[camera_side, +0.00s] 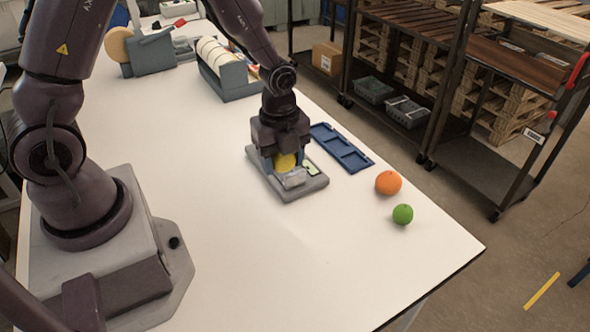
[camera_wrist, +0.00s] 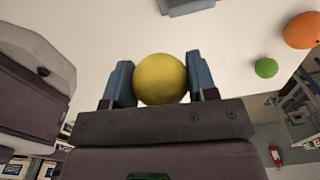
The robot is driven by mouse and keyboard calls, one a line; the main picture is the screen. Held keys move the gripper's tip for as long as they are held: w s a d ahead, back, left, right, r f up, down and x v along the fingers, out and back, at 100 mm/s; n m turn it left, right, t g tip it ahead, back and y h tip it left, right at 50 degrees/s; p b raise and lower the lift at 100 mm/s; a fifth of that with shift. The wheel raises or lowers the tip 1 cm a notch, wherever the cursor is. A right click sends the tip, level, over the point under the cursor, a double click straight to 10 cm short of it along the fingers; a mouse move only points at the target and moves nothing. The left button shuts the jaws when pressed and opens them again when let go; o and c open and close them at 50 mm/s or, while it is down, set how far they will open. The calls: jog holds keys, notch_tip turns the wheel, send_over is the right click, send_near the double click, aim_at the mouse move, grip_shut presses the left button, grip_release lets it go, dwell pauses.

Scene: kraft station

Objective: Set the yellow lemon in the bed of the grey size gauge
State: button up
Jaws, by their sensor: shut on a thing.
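The yellow lemon (camera_side: 285,162) is between the fingers of my gripper (camera_side: 284,160) in the side view, partly covered by them. In the wrist view the lemon (camera_wrist: 160,79) sits between the two blue-grey fingers of my gripper (camera_wrist: 160,68), one on each side, shut on it. The grey size gauge (camera_side: 303,187) lies on the table directly below my gripper in the side view. The lemon is over the gauge, but the fingers hide its underside, so I cannot tell whether it touches the bed.
A blue compartment tray (camera_side: 341,149) lies just behind and right of the gauge. An orange (camera_side: 388,183) and a green fruit (camera_side: 402,214) lie near the right table edge. A grey-blue rack (camera_side: 228,77) stands farther back. The front of the white table (camera_side: 300,265) is clear.

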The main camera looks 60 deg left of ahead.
jog(key=shift+n, duration=0.7)
jog(key=w+a, duration=0.1)
jog(key=a, duration=0.1)
jog(key=w+a+f, duration=0.1)
jog(key=a, duration=0.1)
jog(key=w+a, duration=0.2)
jog(key=a, duration=0.1)
jog(key=shift+f, duration=0.4)
jog(key=shift+w, duration=0.15)
jog(key=shift+f, duration=2.65)
jog(key=shift+f, duration=0.7)
jog(key=o, duration=1)
jog(key=shift+r, duration=4.05)
